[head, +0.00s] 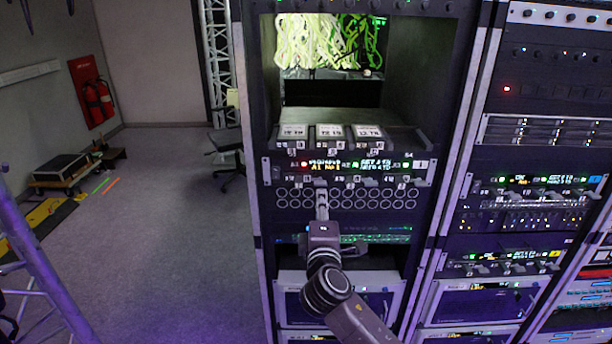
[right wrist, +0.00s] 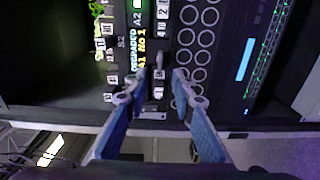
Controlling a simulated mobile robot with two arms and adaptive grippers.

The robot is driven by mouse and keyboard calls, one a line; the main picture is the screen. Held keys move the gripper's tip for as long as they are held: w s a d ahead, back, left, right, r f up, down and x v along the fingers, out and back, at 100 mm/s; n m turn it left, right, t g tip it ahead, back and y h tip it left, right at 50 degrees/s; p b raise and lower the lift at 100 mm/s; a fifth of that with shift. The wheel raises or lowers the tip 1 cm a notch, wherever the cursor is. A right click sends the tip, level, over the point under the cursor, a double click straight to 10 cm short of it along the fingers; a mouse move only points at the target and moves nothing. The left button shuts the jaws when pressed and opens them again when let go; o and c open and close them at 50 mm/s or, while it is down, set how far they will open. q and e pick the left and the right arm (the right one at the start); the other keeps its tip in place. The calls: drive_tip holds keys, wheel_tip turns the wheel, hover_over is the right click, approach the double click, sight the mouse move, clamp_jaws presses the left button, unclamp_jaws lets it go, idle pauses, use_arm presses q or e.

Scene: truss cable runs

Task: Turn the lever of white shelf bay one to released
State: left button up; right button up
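The white-numbered shelf (head: 421,166) is a dark panel in the middle rack, marked 1 at its right end. Its display (head: 325,163) reads "A1 No 1" with a word like "DEGRADED", beside a red light. A row of small levers runs under the displays. My right gripper (head: 321,188) is in front of the left part of this row and covers part of it. In the right wrist view my right gripper (right wrist: 160,78) is open, its two blue fingers on either side of a small grey lever (right wrist: 159,62). I cannot tell if they touch it. My left gripper is not in view.
Three label blocks (head: 330,136) stand on a ledge just above the shelf. Another rack (head: 520,190) stands close on the right. The floor (head: 170,220) on the left is mostly clear.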

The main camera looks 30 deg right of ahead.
sight(320, 185)
drive_tip(key=shift+p+x, duration=1)
drive_tip(key=shift+x, duration=2.95)
drive_tip(key=shift+a, duration=0.1)
clamp_jaws()
